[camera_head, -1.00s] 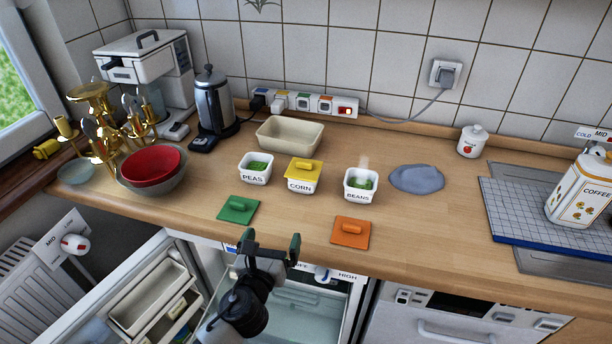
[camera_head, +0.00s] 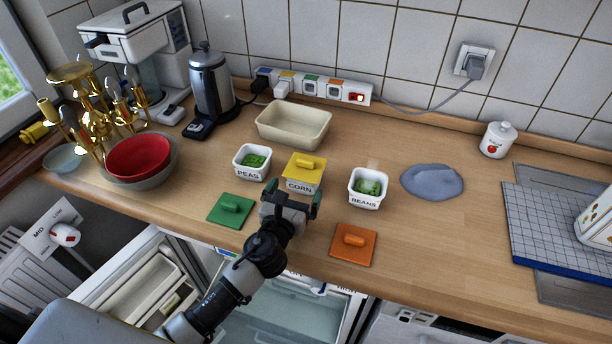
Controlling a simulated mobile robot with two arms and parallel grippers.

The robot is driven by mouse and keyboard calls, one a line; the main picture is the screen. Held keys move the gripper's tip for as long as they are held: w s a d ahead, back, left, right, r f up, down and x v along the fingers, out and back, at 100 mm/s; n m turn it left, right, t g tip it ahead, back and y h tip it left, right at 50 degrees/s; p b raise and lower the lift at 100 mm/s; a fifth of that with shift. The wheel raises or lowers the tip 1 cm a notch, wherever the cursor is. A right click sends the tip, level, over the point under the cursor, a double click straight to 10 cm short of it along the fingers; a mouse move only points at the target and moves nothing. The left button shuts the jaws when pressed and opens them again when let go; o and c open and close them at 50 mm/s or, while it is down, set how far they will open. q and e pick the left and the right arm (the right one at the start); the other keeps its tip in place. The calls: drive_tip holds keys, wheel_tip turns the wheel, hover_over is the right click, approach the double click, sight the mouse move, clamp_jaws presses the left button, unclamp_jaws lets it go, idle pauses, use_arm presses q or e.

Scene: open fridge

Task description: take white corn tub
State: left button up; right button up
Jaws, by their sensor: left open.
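The white corn tub (camera_head: 299,186) stands on the wooden counter with its yellow lid (camera_head: 304,167) on. It sits between the open peas tub (camera_head: 252,161) and the open beans tub (camera_head: 368,188). My left gripper (camera_head: 290,198) is open, right in front of the corn tub, and overlaps its lower front in the picture. I cannot tell whether it touches the tub. My right gripper is not in view.
A green lid (camera_head: 232,210) and an orange lid (camera_head: 353,243) lie near the counter's front edge. An empty beige tray (camera_head: 294,124) stands behind the tubs. A grey-blue cloth (camera_head: 432,181) lies to the right. The open fridge is below.

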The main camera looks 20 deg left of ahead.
sight(304, 168)
use_arm(q)
drive_tip(key=shift+w, duration=0.9)
drive_tip(key=w, duration=0.4)
drive_tip(key=shift+w+r+p, duration=0.15)
drive_tip(key=shift+r+p, duration=0.05)
drive_tip(key=shift+p, duration=0.15)
drive_tip(key=shift+w+f, duration=0.1)
drive_tip(key=shift+w, duration=0.5)
drive_tip(key=c, duration=0.7)
